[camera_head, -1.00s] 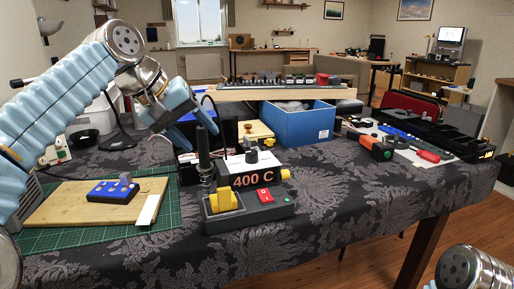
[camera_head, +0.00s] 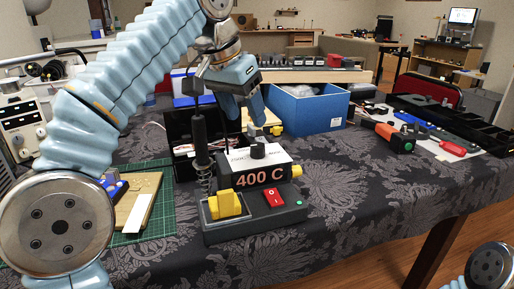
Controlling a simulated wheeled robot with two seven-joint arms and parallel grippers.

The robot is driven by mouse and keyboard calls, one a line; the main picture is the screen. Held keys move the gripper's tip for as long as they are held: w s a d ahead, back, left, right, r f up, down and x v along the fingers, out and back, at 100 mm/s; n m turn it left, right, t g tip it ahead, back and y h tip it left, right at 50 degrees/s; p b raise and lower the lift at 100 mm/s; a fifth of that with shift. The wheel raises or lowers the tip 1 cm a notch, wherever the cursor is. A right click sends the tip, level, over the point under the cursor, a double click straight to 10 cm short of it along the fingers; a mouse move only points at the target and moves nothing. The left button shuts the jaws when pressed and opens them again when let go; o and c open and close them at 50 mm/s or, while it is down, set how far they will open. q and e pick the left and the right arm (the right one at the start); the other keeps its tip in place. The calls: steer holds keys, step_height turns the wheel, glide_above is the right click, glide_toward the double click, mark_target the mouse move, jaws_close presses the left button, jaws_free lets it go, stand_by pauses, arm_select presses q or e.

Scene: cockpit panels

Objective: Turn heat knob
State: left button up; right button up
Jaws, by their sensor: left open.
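The soldering station (camera_head: 240,222) stands on the cloth-covered table, its front reading "400 C". The dark heat knob (camera_head: 257,151) sits on its white, labelled top face. A yellow knob (camera_head: 296,171) is on its right side. My left gripper (camera_head: 246,117) is open and empty, with its fingers pointing down. In the picture it is just above the heat knob, and a gap shows between them. How far behind or in front of the knob the fingers are is hard to tell. My right gripper is out of view; only part of my right arm shows at the lower right.
The soldering iron (camera_head: 200,140) stands upright in its coil holder, left of the knob. A red switch (camera_head: 274,197) and yellow sponge (camera_head: 224,204) are on the base. A blue box (camera_head: 310,112) is behind. The cloth right of the station is clear.

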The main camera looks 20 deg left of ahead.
mark_target(257, 145)
arm_select(q)
steer(key=b+x, duration=0.2)
steer(key=x, duration=0.6)
steer(key=shift+w+f+b, duration=0.1)
steer(key=shift+f+b, duration=0.2)
steer(key=shift+b, duration=0.05)
steer(key=shift+d, duration=0.1)
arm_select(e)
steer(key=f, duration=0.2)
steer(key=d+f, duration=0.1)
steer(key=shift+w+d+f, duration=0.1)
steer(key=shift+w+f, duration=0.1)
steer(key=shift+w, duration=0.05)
arm_select(q)
steer(key=shift+c, duration=0.4)
steer(key=c, duration=1)
